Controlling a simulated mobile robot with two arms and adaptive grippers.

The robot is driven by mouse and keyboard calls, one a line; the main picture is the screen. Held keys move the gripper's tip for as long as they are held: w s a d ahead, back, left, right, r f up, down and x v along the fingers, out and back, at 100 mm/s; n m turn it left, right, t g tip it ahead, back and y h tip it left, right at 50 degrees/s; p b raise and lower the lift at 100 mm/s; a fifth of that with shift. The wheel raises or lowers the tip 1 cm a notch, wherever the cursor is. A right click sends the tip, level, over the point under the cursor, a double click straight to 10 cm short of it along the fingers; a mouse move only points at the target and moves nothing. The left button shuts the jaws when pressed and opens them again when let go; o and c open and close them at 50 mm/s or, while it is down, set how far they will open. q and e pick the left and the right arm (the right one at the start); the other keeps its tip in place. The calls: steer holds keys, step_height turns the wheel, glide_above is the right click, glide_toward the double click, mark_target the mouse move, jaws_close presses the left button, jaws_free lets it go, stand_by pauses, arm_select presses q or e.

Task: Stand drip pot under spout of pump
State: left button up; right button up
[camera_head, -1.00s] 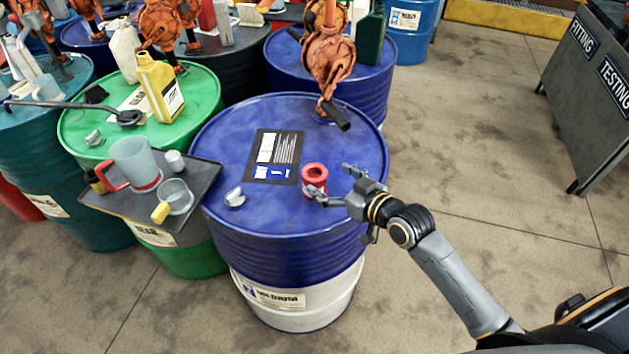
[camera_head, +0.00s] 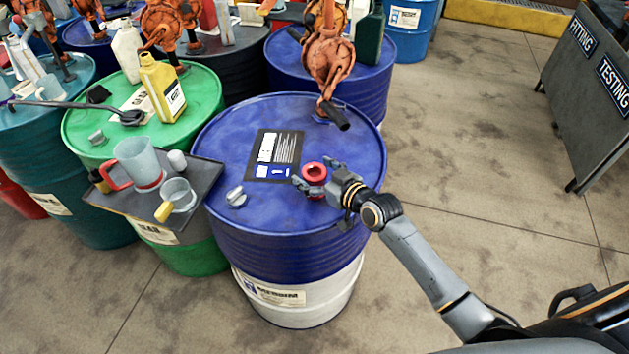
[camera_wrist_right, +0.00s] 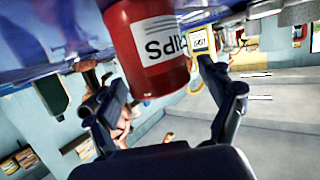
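The drip pot (camera_head: 314,172) is a small red open-topped pot standing on the blue drum (camera_head: 235,150). My right gripper (camera_head: 316,177) is open, with one finger on each side of the pot. In the right wrist view the fingers (camera_wrist_right: 150,80) look spread around it; contact is unclear. My left gripper is out of view.
A grey metal cap (camera_head: 236,197) and a dark label sheet (camera_head: 273,155) lie on the drum. A grey tray (camera_head: 125,203) at left holds a jug (camera_head: 139,160) and a cup (camera_head: 178,194). The drum top between pot and spout is clear.

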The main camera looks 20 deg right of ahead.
steer(key=c, duration=1.1)
steer(key=shift+r, duration=0.1)
steer(key=shift+c, duration=0.8)
steer(key=shift+r, duration=0.1)
